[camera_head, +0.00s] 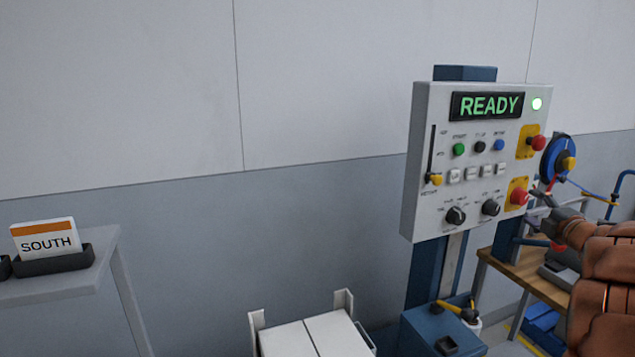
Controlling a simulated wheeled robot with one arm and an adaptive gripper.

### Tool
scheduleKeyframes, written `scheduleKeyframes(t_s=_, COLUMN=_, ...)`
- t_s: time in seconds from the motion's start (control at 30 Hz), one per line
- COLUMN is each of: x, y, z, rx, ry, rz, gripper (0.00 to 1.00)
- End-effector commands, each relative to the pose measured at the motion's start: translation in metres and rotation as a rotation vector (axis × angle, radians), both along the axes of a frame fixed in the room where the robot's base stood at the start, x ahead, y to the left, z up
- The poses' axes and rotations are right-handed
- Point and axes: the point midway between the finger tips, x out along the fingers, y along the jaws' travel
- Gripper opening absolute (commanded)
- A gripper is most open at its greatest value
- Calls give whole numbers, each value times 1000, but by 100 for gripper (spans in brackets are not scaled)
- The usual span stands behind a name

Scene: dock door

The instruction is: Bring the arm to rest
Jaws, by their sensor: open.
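My arm (608,260), copper-brown, comes in from the right edge. My gripper (537,203), dark grey and small in the picture, points left at the right edge of the control panel (425,160). It is open, and I see nothing between its fingers. Its tips appear close to the lower red button (519,197) on its yellow plate; I cannot tell if they touch it.
A blue post (425,265) carries the panel. A wooden bench (525,272) and a blue reel (553,159) stand behind my gripper. A white box (305,338) is at bottom centre. A grey table (60,287) with a SOUTH card (46,238) is at left. Open space lies between table and panel.

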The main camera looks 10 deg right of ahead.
Motion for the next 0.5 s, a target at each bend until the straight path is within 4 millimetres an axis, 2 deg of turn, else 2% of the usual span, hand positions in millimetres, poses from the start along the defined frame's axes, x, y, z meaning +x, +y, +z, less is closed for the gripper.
scheduleKeyframes(t_s=0.03, x=5, y=7, z=10, rx=27, ry=2, rz=-51, gripper=67)
scheduleKeyframes(t_s=0.2, x=0, y=16, z=24, rx=165, ry=18, rz=-252, gripper=67)
scheduleKeyframes(t_s=0.37, x=-18, y=35, z=21, rx=323, ry=46, rz=-426, gripper=67)
scheduleKeyframes(t_s=0.5, x=-43, y=62, z=8, rx=478, ry=82, rz=-565, gripper=67)
